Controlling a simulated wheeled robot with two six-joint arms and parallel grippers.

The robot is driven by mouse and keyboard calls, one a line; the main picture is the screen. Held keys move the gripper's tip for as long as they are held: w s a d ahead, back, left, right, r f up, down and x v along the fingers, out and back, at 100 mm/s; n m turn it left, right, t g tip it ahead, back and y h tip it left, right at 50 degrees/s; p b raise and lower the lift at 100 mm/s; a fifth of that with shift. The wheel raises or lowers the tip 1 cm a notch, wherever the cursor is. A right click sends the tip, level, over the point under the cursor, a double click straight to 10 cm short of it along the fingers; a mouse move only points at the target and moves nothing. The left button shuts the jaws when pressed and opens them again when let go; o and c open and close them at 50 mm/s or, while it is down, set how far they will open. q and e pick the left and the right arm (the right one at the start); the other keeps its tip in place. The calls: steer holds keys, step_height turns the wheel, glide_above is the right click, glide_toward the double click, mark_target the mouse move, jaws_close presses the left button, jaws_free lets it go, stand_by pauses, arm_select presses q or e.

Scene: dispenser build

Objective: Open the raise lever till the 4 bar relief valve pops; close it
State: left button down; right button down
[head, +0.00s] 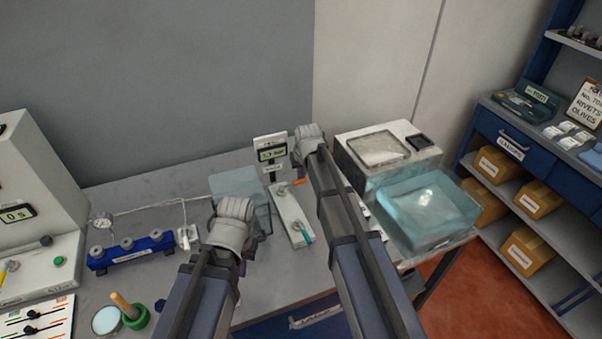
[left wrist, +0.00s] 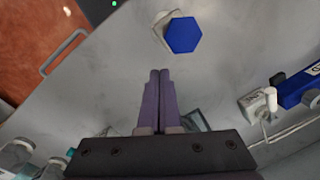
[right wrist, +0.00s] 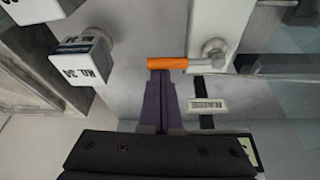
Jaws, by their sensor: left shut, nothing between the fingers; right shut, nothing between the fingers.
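The white lever panel (head: 290,212) lies on the bench. It has an orange-handled lever (head: 296,182) at its far end and a teal-handled lever (head: 306,233) at its near end. A small display (head: 271,154) behind it reads in BAR; its digits are unclear. In the right wrist view, my right gripper (right wrist: 160,74) is shut and empty, its fingertips right beside the orange handle (right wrist: 167,64). I cannot tell whether they touch. My left gripper (left wrist: 160,74) is shut and empty above the bench, below a blue hexagonal knob (left wrist: 182,35) in its view.
A blue manifold (head: 132,251) with a gauge stands at the left. A translucent blue tray (head: 425,208) and a white box (head: 390,150) sit at the right. A green-ringed pot (head: 134,315) is at the front left. A white block (right wrist: 82,60) is near my right gripper.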

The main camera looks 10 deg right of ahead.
steer(key=s+m, duration=0.1)
steer(key=m, duration=0.1)
steer(key=s+m+h, duration=0.1)
steer(key=m, duration=0.1)
steer(key=shift+s, duration=0.4)
steer(key=s+m, duration=0.1)
steer(key=m, duration=0.1)
steer(key=s+a+m+g+h, duration=0.1)
steer(key=m, duration=0.1)
steer(key=shift+s+m+h, duration=0.25)
steer(key=shift+m+h, duration=0.05)
steer(key=m, duration=0.1)
steer(key=s+a+m, duration=0.1)
steer(key=shift+s+m+g+h, duration=0.15)
steer(key=shift+m+g+h, duration=0.15)
steer(key=shift+g, duration=0.1)
steer(key=a+m, duration=0.1)
steer(key=m, duration=0.1)
steer(key=s+a+m+g, duration=0.1)
steer(key=shift+s+m+h, duration=0.15)
steer(key=shift+m+h, duration=0.15)
steer(key=shift+m, duration=0.1)
steer(key=shift+s+a, duration=0.2)
steer(key=shift+a, duration=0.2)
